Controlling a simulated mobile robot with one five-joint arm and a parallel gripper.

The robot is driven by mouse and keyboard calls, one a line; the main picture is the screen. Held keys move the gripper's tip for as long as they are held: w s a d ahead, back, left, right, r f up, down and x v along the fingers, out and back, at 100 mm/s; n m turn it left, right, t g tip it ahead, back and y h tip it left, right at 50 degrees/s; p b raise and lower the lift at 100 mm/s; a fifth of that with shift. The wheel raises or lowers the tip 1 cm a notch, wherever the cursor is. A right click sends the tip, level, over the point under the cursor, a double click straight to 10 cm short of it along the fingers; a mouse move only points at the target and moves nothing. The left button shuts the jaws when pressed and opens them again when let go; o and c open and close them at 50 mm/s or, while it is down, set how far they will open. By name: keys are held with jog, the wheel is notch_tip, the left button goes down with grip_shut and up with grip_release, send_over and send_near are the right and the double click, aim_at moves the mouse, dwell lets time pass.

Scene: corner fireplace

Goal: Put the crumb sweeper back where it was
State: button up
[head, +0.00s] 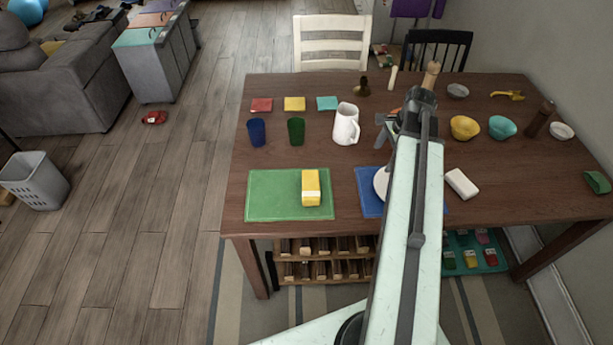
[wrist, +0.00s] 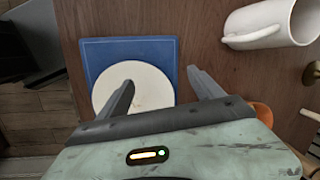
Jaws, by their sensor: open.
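No object is clearly recognisable as the crumb sweeper. A white rounded block (head: 461,184) lies on the table right of my arm and may be it, but I cannot tell. A yellow block with a pale band (head: 311,190) sits on the green mat (head: 270,195). My gripper (head: 383,130) is open and empty above the table, right of the white jug (head: 346,128). In the wrist view, my gripper (wrist: 160,78) shows its fingers apart, with the blue mat (wrist: 95,62) and white plate (wrist: 150,88) below. My arm partly hides the mat and plate in the head view.
Blue (head: 257,133) and green (head: 296,131) cups stand left of the jug. Yellow (head: 464,128) and teal (head: 502,127) bowls and a brown grinder (head: 540,117) stand at right. A wooden rack (head: 325,262) is under the table. The front right tabletop is mostly clear.

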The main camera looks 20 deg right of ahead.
jog(key=w+a+n+g+h, duration=0.1)
jog(key=a+n+g, duration=0.1)
jog(key=a+n, duration=1.7)
jog(key=a, duration=1.3)
jog(key=shift+w+a+f, duration=0.3)
jog(key=shift+w+a, duration=0.1)
